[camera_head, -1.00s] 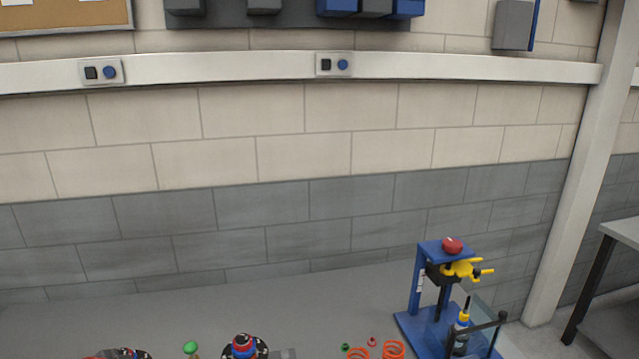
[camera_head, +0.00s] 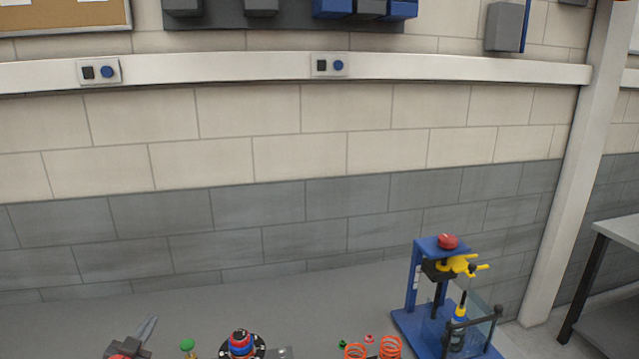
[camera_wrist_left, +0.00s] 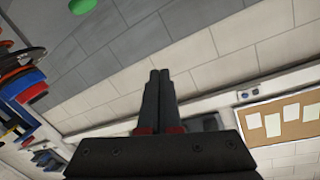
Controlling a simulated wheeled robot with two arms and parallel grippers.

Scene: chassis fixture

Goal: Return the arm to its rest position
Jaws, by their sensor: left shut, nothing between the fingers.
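My left gripper (camera_head: 151,320) shows at the bottom left of the head view, with its fingers pointing up and to the right. It also shows in the left wrist view (camera_wrist_left: 160,74). Its two dark fingers are together, with nothing between them. It is beside a green-topped peg (camera_head: 187,345) and apart from it. The rest of the left arm is below the picture edge. My right gripper is not in view.
A stacked red and blue hub (camera_head: 240,342) stands at the bottom middle. Orange rings (camera_head: 390,346) lie right of it. A blue press stand (camera_head: 415,275) with a red knob (camera_head: 447,241) is at the right. The grey surface behind the hub is clear.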

